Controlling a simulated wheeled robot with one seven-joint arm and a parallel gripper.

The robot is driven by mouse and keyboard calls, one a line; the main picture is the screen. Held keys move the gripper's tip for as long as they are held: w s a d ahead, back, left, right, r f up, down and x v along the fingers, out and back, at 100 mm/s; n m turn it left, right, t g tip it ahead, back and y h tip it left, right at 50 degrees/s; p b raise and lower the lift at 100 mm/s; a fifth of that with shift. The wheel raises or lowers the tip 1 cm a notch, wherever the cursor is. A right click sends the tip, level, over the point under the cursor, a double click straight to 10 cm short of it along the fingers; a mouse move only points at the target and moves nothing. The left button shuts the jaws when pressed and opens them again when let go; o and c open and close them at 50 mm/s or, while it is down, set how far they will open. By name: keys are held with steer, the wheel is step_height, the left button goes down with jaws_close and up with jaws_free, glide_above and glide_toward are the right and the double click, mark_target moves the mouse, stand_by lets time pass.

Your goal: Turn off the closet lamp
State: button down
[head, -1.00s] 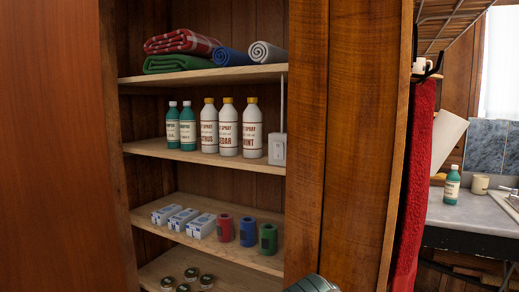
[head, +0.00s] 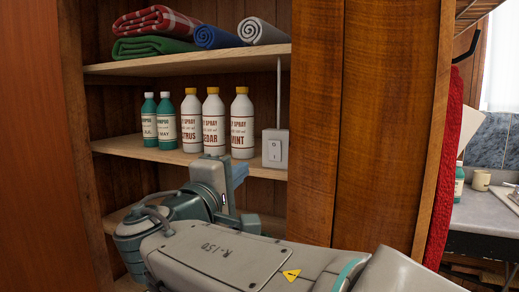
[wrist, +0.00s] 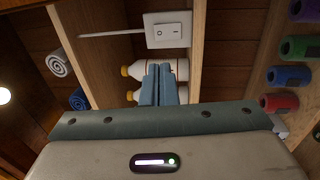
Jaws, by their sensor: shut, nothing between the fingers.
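A white switch box (head: 276,150) with a rocker switch stands at the right end of the closet's middle shelf, a thin pale rod rising from it. The wrist view, turned sideways, shows the box (wrist: 168,30) at the top, its rocker facing me. I cannot tell which side of the rocker is pressed. My gripper (head: 238,172) is in front of the shelf, left of and a little below the box. Its fingers (wrist: 160,80) are shut, empty and apart from the box. A bright round light (wrist: 4,95) glows at the wrist view's left edge; whether it is the closet lamp is unclear.
White spray bottles (head: 213,122) and green bottles (head: 166,122) stand left of the box. Rolled towels (head: 218,36) lie on the shelf above. A wooden post (head: 322,130) borders the box's right side. Colored rolls (wrist: 298,48) sit on the shelf below.

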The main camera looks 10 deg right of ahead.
mark_target(274, 145)
steer(key=shift+s, duration=0.15)
steer(key=p+x, duration=0.2)
steer(key=x, duration=1.2)
steer(key=shift+p, duration=0.4)
steer(key=shift+d, duration=0.1)
